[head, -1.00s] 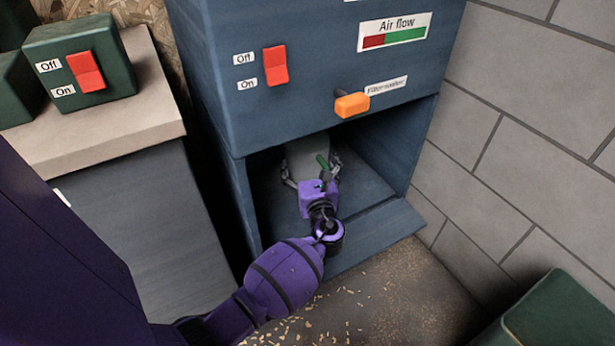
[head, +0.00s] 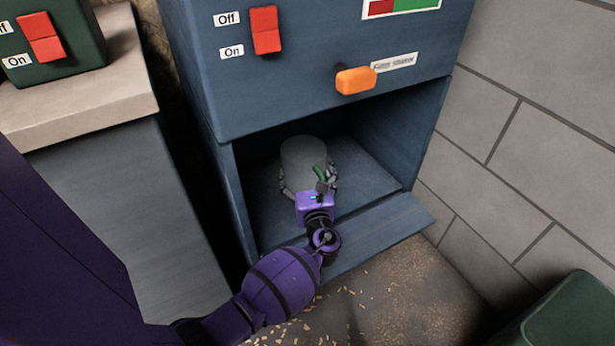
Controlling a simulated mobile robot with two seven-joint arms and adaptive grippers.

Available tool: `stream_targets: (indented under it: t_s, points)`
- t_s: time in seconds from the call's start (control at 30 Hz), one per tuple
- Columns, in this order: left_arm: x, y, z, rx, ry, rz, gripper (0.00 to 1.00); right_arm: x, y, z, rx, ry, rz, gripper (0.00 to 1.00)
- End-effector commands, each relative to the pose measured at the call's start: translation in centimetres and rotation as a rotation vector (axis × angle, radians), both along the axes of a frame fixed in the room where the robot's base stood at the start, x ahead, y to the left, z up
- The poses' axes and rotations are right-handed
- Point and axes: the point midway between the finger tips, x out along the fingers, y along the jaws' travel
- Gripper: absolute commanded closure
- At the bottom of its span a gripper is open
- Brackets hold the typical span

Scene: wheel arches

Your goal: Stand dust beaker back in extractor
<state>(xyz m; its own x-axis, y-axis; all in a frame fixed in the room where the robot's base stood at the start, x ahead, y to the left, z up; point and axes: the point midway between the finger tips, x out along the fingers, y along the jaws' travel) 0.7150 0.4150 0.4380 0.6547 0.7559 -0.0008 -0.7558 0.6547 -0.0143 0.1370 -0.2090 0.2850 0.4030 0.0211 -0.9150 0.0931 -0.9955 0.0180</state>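My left gripper (head: 308,173) is inside the bay's opening, in front of the beaker. One finger lies at each side of the beaker. I cannot tell whether the fingers press on it or stand just clear. The beaker's lower front is partly hidden by the gripper. My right gripper is not in view.
An orange knob (head: 356,81) and a red switch (head: 265,30) are on the extractor's front above the bay. A lowered flap (head: 385,228) lies at the bay's front. A block wall (head: 530,130) closes off the right; wood chips litter the floor.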

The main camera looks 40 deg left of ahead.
Motion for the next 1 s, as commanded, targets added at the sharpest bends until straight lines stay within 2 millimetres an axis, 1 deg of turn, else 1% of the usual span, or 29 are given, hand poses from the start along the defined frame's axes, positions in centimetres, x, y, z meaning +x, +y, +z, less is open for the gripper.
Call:
stream_targets:
  t_s: [0.03, 0.2, 0.4, 0.43, 0.5, 0.83, 0.93, 1.0]
  points:
    - [0.1, 0.0, -0.3, 0.002, -0.003, 0.0, 0.69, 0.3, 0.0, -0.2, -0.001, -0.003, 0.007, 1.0]
    - [0.1, 0.0, 0.0, 0.001, -0.006, 0.0, 0.69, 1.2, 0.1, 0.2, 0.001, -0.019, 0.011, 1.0]
    - [0.1, 0.0, -0.5, 0.002, -0.004, 0.0, 0.69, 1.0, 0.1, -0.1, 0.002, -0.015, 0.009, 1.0]
    - [0.1, 0.0, -0.5, 0.0, -0.003, 0.0, 0.07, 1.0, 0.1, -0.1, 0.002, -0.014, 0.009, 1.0]
    - [0.1, 0.0, -0.5, 0.0, -0.003, 0.0, 0.0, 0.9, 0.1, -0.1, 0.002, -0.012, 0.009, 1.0]
    - [0.0, 0.0, -0.5, 0.0, -0.003, 0.0, 0.0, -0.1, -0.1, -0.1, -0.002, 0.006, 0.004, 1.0]
    - [0.0, 0.0, 0.1, -0.001, -0.004, 0.0, 0.0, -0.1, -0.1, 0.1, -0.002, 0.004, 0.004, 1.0]
    - [-0.5, -0.7, -0.1, -0.001, -0.002, -0.001, 0.0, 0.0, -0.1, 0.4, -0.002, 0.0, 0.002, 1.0]
